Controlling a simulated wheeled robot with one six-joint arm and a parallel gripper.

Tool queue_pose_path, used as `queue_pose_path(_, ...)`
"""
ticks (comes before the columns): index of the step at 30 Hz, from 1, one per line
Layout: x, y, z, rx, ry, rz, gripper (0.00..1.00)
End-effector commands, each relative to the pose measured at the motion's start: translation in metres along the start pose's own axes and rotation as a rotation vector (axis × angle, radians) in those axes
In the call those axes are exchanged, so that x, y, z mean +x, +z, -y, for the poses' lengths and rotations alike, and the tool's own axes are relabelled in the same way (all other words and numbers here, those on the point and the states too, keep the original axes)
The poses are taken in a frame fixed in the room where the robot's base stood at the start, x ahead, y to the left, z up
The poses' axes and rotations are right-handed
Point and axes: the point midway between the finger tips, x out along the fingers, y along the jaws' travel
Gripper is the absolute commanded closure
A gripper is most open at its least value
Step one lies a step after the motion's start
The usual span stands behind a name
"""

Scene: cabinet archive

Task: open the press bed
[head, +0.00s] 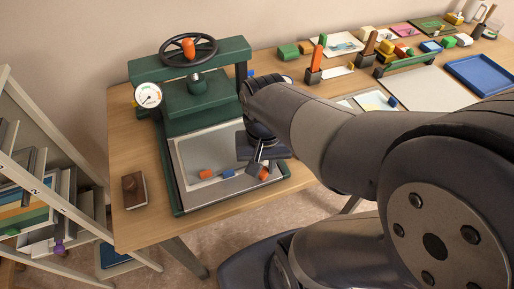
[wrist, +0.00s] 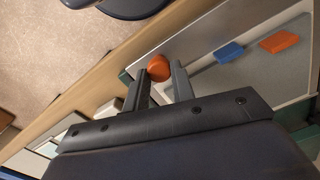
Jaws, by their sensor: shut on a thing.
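The green press (head: 195,98) stands on the wooden table at the left, with a black handwheel (head: 188,50) on top and a round dial gauge (head: 148,95) on its left. Its press bed (head: 190,185) is a grey plate in a green frame, lying low in front of the press. An orange knob (head: 264,174) sits at the bed's front right. My gripper (head: 257,166) is shut on this knob, which shows between the fingertips in the wrist view (wrist: 159,68). My gripper and arm hide the bed's right edge.
A small orange block (head: 206,174) and a blue block (head: 228,174) lie on the bed. A slanted rack (head: 45,190) with boards stands at the far left. Small tools, cards and a blue tray (head: 480,75) fill the table's right.

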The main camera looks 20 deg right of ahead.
Motion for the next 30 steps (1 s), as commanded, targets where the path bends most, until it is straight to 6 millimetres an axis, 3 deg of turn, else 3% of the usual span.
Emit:
queue_pose_path(2,0.000,0.000,0.000,0.000,0.001,0.002,1.00)
queue_pose_path(3,0.000,0.000,0.000,0.000,0.001,0.002,0.73)
queue_pose_path(10,0.000,0.000,0.000,0.000,0.000,0.001,0.55)
queue_pose_path(20,-0.006,-0.001,0.000,0.000,0.000,-0.001,0.54)
queue_pose_path(30,-0.069,-0.001,0.000,0.000,-0.001,-0.004,0.54)
